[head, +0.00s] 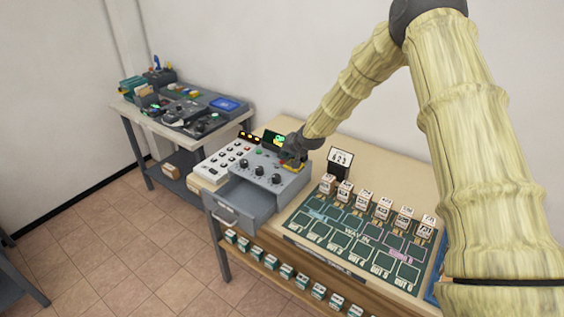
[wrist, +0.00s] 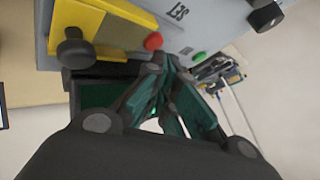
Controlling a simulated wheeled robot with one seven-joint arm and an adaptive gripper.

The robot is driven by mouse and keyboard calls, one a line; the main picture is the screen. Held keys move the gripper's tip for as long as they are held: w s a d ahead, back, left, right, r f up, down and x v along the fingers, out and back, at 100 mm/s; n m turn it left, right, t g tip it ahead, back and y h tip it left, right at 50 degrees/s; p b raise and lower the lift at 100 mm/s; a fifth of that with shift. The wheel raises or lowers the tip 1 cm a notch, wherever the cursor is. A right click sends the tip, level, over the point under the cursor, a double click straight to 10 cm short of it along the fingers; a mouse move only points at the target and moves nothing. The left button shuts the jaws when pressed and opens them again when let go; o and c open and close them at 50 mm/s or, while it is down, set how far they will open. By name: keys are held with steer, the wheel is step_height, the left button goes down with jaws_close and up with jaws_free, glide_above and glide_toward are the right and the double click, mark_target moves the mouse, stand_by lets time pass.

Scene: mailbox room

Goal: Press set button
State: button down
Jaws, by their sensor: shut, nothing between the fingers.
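The grey control console (head: 290,188) stands on the table with several black knobs on top. My gripper (head: 290,162) is shut and empty over its back right part, hiding some of the panel. In the wrist view the panel is upside down. It shows a "SET" label (wrist: 178,12), a red button (wrist: 153,41) on the left and a green button (wrist: 199,57) on the right. The fingertips of my gripper (wrist: 166,62) are close together between these two buttons. I cannot tell whether they touch the panel.
The console's drawer (head: 243,204) stands open at the front. A white keypad (head: 212,174) is to its left, with lit displays behind. In the wrist view a black knob (wrist: 75,48) sits by a yellow plate (wrist: 110,27). Labelled boxes and a green mat (head: 345,232) lie to the right.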

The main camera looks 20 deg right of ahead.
mark_target(284, 161)
steer(key=shift+s+d+f+b, duration=0.1)
steer(key=shift+s+f+b, duration=0.1)
steer(key=shift+f, duration=0.25)
steer(key=shift+s+d+f+b, duration=0.1)
steer(key=shift+f+b, duration=0.1)
steer(key=shift+f, duration=0.2)
stand_by(0.7)
steer(key=shift+r, duration=0.1)
steer(key=shift+w+d+r+p, duration=0.1)
steer(key=shift+w+r+p, duration=0.3)
steer(key=shift+r, duration=0.55)
steer(key=shift+w+r, duration=0.15)
steer(key=shift+r, duration=0.25)
steer(key=shift+r+p, duration=1.05)
steer(key=shift+r, duration=0.95)
steer(key=shift+a, duration=0.2)
